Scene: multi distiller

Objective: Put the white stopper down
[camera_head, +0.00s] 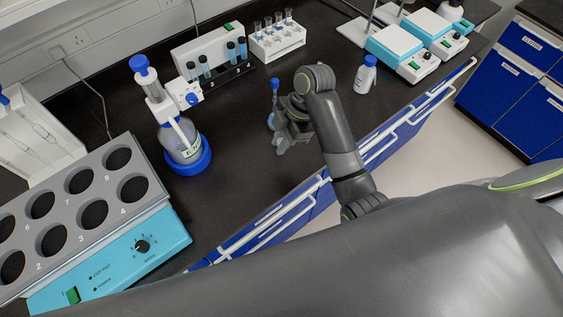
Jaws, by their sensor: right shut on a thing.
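My right gripper (281,140) is low over the black bench, right of the glass bottle with the blue base. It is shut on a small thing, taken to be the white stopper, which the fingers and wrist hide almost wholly. I cannot tell whether it touches the bench. A slim item with a blue top (275,86) shows just behind the gripper. A blue part shows beside the gripper's left side, and its shape is unclear. My left gripper is not in view.
A glass bottle (187,152) with a blue base stands left. A turquoise heating block (147,245) fills the lower left. Vial racks (277,43) stand behind. Bench left of the gripper is clear.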

